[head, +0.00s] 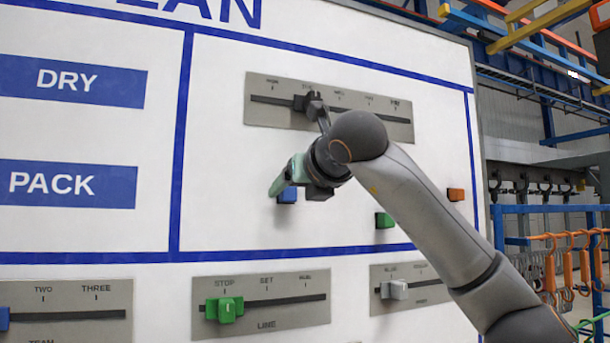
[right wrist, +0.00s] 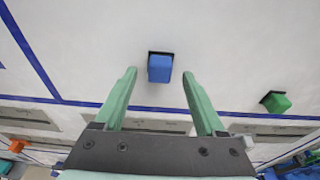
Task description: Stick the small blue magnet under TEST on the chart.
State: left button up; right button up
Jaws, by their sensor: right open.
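The small blue magnet (head: 287,195) sits on the white chart (head: 225,150), in the panel right of the DRY and PACK labels. In the right wrist view the blue magnet (right wrist: 160,68) is between the two green fingertips, with space on both sides. My right gripper (head: 280,182) is open and close to the board at the magnet, partly covering it in the head view; it also shows in the right wrist view (right wrist: 160,73). The word TEST is not readable in either view. My left gripper is not in view.
A green magnet (head: 384,220) and an orange magnet (head: 455,194) are on the same panel. A grey slider plate (head: 385,128) is above my right gripper; a plate with a green knob (head: 225,309) is below. Blue rails and orange hooks (head: 567,265) stand at the right.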

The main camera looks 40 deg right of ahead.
jog(key=shift+w+d+f, duration=0.15)
jog(key=shift+w+d, duration=0.05)
jog(key=shift+w, duration=0.5)
jog(key=shift+c, duration=0.3)
grip_shut()
dwell(0.4)
jog(key=shift+s, duration=0.15)
jog(key=shift+b+v, duration=0.65)
jog(key=shift+v, duration=0.35)
jog(key=shift+s+a+f+b, duration=0.1)
jog(key=shift+s+a+b, duration=0.2)
jog(key=shift+s, duration=0.5)
jog(key=shift+s+a+b, duration=0.1)
jog(key=shift+s+b, duration=0.35)
jog(key=shift+s, duration=0.3)
jog(key=shift+s+a+f+b, duration=0.1)
jog(key=shift+s+a+b, duration=0.2)
jog(key=shift+s, duration=0.5)
jog(key=shift+d, duration=0.1)
